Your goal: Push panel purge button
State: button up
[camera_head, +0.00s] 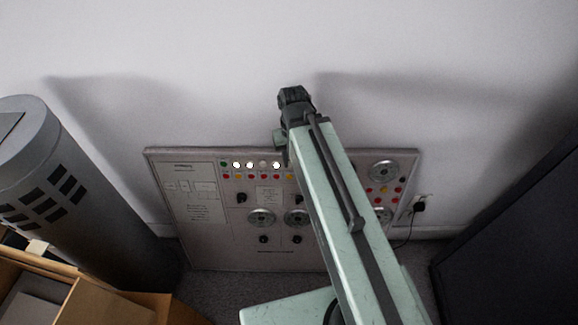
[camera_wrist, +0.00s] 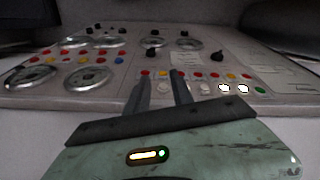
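The panel (camera_head: 210,245) leans against the wall in the head view, with rows of coloured buttons, dials and knobs. Its top row has a green button (camera_head: 223,163) and several white ones, some lit, such as the lit button (camera_head: 250,165). The labels are too small to read, so I cannot tell which button is purge. My gripper (camera_wrist: 160,75) points at the panel in the wrist view, its two dark fingers apart with nothing between them. The fingertips are near the button rows; contact cannot be told. My arm hides the panel's middle right in the head view.
A dark cabinet (camera_head: 510,240) is at the right. A plug (camera_head: 418,206) with a cord sits in a wall socket right of the panel.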

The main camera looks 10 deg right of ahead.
grip_shut()
jog(key=shift+a, duration=0.1)
dwell(1.2)
